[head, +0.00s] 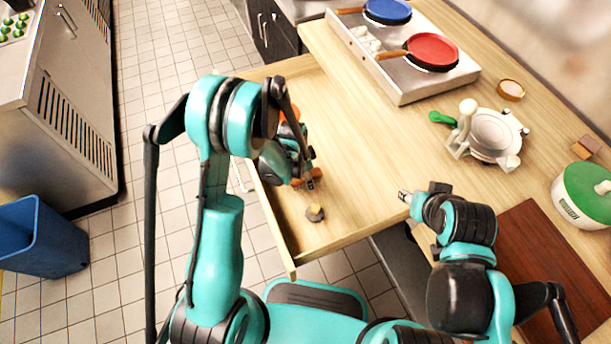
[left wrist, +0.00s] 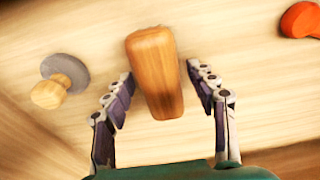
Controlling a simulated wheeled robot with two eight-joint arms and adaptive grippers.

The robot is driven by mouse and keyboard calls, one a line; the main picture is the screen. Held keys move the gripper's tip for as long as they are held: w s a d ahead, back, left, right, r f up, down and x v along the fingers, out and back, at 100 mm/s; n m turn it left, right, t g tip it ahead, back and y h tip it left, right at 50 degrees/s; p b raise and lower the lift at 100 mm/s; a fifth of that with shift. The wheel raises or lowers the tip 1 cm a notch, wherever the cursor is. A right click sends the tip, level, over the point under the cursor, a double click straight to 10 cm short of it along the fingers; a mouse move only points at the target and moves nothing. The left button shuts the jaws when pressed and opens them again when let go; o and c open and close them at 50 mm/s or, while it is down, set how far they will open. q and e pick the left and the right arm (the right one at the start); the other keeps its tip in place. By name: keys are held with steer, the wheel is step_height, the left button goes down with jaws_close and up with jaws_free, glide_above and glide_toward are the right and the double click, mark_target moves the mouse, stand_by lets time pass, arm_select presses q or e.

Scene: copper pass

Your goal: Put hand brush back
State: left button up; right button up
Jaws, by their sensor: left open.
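A wooden piece (left wrist: 155,70), perhaps the hand brush or its handle, lies in the open drawer (head: 272,222). No bristles show, so I cannot be sure what it is. In the left wrist view my left gripper (left wrist: 165,105) is open, with one finger on each side of the wooden piece and gaps between. In the head view my left gripper (head: 310,184) is low inside the drawer, partly hidden by my arm. My right gripper (head: 404,196) is over the counter's front edge, with nothing seen in it; its finger opening is too small to tell.
A grey round tool with a wooden knob (head: 315,213) and an orange item (left wrist: 301,20) lie in the drawer beside the wooden piece. The counter (head: 375,150) holds a stove with pans (head: 432,52), a white appliance (head: 493,135) and a green-lidded pot (head: 588,195).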

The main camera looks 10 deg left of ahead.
arm_select(q)
steer(key=shift+r+p, duration=0.25)
steer(key=shift+p, duration=0.05)
step_height(320, 180, up, 12)
steer(key=s+a+f+p, duration=0.1)
steer(key=a+p, duration=0.1)
steer(key=p, duration=0.2)
step_height(320, 180, up, 14)
steer(key=n+t, duration=0.3)
steer(key=n, duration=0.2)
glide_above(301, 177)
steer(key=s+a, duration=0.4)
steer(key=s, duration=0.2)
steer(key=s+a+r+n+t+y, duration=0.1)
steer(key=s+a+r+n+t, duration=0.1)
steer(key=s+r+n, duration=0.3)
steer(key=s+n+t, duration=0.1)
steer(key=s, duration=0.2)
steer(key=shift+s, duration=0.25)
steer(key=shift+a, duration=0.1)
